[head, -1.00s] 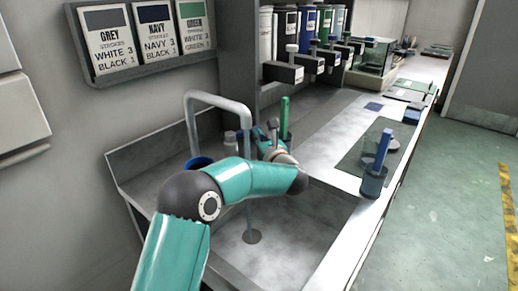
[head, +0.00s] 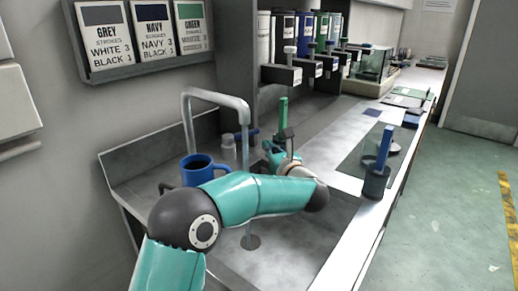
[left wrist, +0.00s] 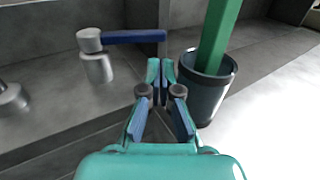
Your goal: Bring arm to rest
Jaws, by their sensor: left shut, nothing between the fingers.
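My left arm (head: 245,200) comes in from the lower left and reaches over the sink. My left gripper (head: 270,150) is at the sink's far end, close to a green-handled tool standing upright (head: 283,115). In the left wrist view the left gripper (left wrist: 160,68) is shut with its fingertips together and nothing between them. The green handle (left wrist: 219,35) there stands in a dark cup (left wrist: 208,88), just right of the fingertips. I cannot tell whether they touch. My right gripper is not in view.
A blue mug (head: 198,171) stands left of the faucet (head: 216,97), which arches over the sink (head: 300,244). A tap with a blue lever (left wrist: 135,37) is left of the gripper. A blue-handled tool (head: 386,145) stands in a cup (head: 376,183) on the counter's front edge. Dispensers line the back.

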